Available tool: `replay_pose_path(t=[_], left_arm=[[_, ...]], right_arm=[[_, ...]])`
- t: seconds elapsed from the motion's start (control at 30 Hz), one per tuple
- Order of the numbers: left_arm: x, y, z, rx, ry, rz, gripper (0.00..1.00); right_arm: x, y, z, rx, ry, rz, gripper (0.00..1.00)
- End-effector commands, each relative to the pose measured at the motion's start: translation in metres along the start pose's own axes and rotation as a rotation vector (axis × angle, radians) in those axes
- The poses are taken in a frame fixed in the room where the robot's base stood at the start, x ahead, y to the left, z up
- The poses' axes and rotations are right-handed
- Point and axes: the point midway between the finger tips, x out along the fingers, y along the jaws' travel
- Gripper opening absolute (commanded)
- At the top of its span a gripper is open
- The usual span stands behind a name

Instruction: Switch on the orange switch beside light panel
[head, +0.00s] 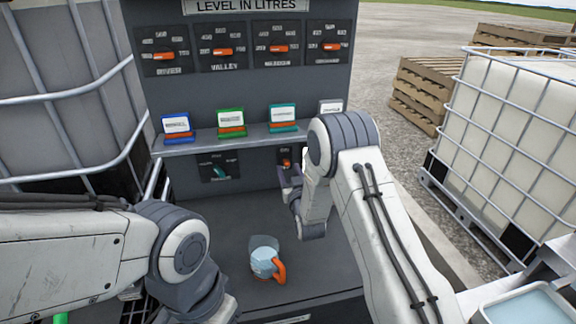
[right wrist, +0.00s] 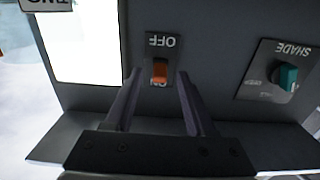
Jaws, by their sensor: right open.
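The orange switch (right wrist: 159,70) is on a dark plate with OFF at one end and ON at the other; the lettering appears upside down in the right wrist view. It also shows small in the head view (head: 287,164). A bright white light panel (right wrist: 88,40) is beside it in the right wrist view. My right gripper (right wrist: 158,82) is open and empty, its fingers pointing at the wall with the switch between them in the picture. I cannot tell whether they touch it. My left arm shows at the lower left, but its gripper is not visible.
A teal SHADE knob (right wrist: 286,77) is beside the switch. A jug with an orange handle (head: 264,262) stands on the grey counter (head: 225,225) below. A shelf (head: 235,138) with several coloured card holders juts out above. Caged totes flank the station.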

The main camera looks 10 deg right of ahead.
Motion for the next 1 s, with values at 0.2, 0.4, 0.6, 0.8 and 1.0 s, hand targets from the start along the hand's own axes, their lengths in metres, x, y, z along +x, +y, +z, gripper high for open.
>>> replay_pose_path(t=[0.2, 0.4, 0.6, 0.8, 1.0], left_arm=[[-0.004, 0.000, 0.000, 0.000, 0.000, 0.000, 0.50], [-0.004, 0.000, 0.000, 0.000, 0.000, 0.000, 0.50], [-0.004, 0.000, 0.000, 0.000, 0.000, 0.000, 0.50], [-0.005, 0.000, 0.000, 0.000, 0.000, 0.000, 0.50], [-0.020, 0.002, -0.001, 0.000, 0.000, 0.000, 0.50]], right_arm=[[0.017, 0.000, 0.000, 0.000, -0.001, 0.000, 0.55], [0.019, 0.000, 0.001, 0.000, -0.002, 0.000, 0.55], [0.018, 0.000, 0.001, 0.000, -0.001, 0.000, 0.17], [0.018, 0.000, 0.000, 0.000, -0.002, 0.001, 0.00], [0.019, 0.001, -0.012, 0.001, -0.093, 0.001, 0.00]])
